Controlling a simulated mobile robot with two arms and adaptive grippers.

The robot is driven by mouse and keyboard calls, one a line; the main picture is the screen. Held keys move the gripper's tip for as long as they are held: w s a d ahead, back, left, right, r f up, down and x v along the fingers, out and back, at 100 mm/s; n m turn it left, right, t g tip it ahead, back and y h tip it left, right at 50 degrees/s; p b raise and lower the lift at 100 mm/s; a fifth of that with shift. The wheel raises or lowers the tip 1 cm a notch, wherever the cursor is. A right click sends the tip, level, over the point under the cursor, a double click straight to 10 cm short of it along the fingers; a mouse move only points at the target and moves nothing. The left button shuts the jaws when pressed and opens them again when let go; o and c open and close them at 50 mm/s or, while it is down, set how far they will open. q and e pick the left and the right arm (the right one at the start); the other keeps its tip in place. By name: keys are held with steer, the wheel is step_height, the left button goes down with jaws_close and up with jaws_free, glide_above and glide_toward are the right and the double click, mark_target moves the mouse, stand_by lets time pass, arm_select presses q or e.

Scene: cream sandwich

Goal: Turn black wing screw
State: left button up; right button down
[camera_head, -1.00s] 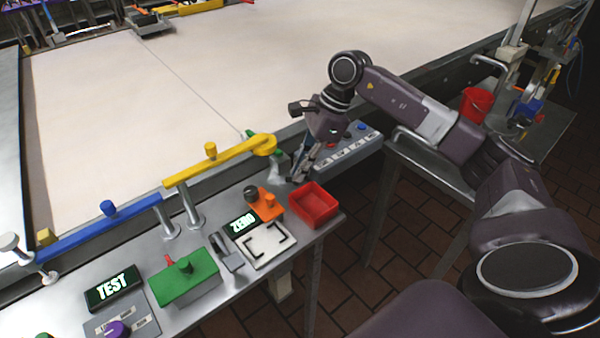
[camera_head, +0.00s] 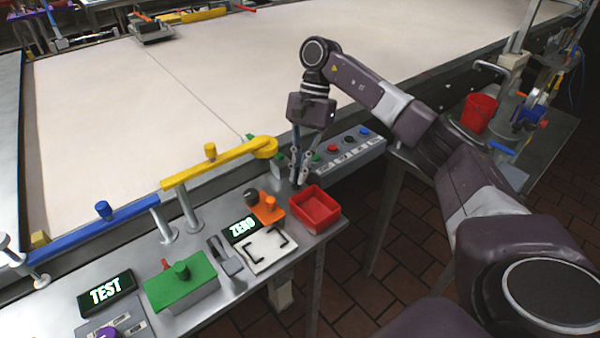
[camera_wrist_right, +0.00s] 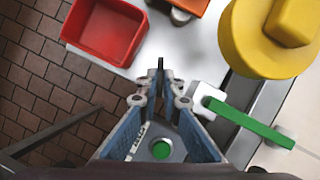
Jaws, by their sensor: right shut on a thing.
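My right gripper (camera_head: 296,183) points down at the table's edge, just behind the red bin. In the right wrist view its fingertips (camera_wrist_right: 160,82) are close together. A thin dark piece (camera_wrist_right: 160,63), which looks like the black wing screw, shows upright between the tips, and the gripper is shut on it. The fingers hide most of it, so its turn angle cannot be told. In the head view the screw is hidden by the fingers. My left gripper is not in view.
The red bin (camera_head: 316,209) stands close beside the right gripper. A yellow bar (camera_head: 218,163) ends to its left, and a button box (camera_head: 350,148) lies to its right. A green lever (camera_wrist_right: 248,122) is near the fingers.

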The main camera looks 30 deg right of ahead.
steer(key=shift+w+r+n, duration=0.15)
steer(key=shift+w+n, duration=0.05)
steer(key=shift+n, duration=0.4)
steer(key=c, duration=2.1)
jaws_free()
steer(key=v, duration=1.2)
steer(key=shift+w+a, duration=0.1)
steer(key=shift+w, duration=0.05)
